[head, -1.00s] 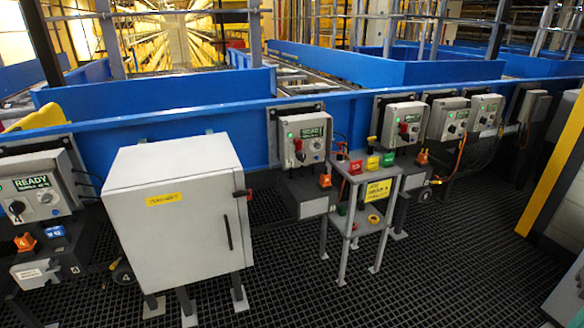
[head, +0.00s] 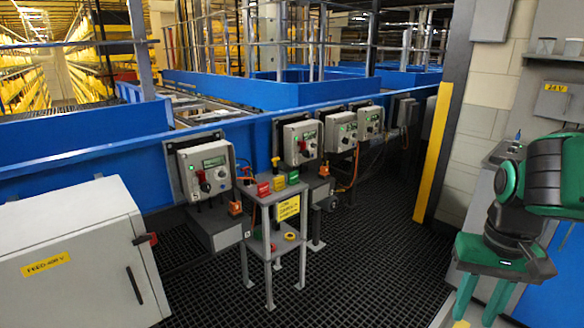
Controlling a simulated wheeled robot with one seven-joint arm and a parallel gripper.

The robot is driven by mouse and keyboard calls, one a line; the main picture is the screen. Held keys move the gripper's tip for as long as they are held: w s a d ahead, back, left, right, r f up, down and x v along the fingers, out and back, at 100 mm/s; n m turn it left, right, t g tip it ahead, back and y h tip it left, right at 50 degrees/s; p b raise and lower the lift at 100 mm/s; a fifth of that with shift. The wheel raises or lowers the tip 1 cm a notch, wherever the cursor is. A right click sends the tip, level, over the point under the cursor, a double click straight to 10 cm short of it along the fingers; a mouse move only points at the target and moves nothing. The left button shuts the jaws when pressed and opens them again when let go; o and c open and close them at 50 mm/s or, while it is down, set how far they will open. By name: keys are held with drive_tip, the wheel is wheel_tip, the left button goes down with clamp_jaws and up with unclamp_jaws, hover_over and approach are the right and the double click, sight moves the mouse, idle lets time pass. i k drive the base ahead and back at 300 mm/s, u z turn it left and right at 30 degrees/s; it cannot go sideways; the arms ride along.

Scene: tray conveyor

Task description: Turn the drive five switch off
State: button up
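Several grey drive control boxes line the blue conveyor side in the head view. The nearest box (head: 206,170) has a display, a green light, a red-marked black switch handle and a dial. Farther boxes follow to the right: one with a red handle (head: 302,139), another (head: 341,131) and a third (head: 370,122). Their labels are too small to read, so I cannot tell which is drive five or how its switch is set. My green and black arm is at the right edge, well apart from the boxes.
A white cabinet (head: 78,255) stands at the lower left. A small grey stand (head: 271,198) with red, yellow and green items is in front of the boxes. A yellow post (head: 433,155) and a wall bound the right. Dark grating floor (head: 375,240) is clear between.

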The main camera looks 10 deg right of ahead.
sight(206, 187)
drive_tip(key=u, duration=0.05)
drive_tip(key=k, duration=0.55)
drive_tip(key=z, duration=0.65)
drive_tip(key=i, duration=1.75)
drive_tip(key=u, duration=0.55)
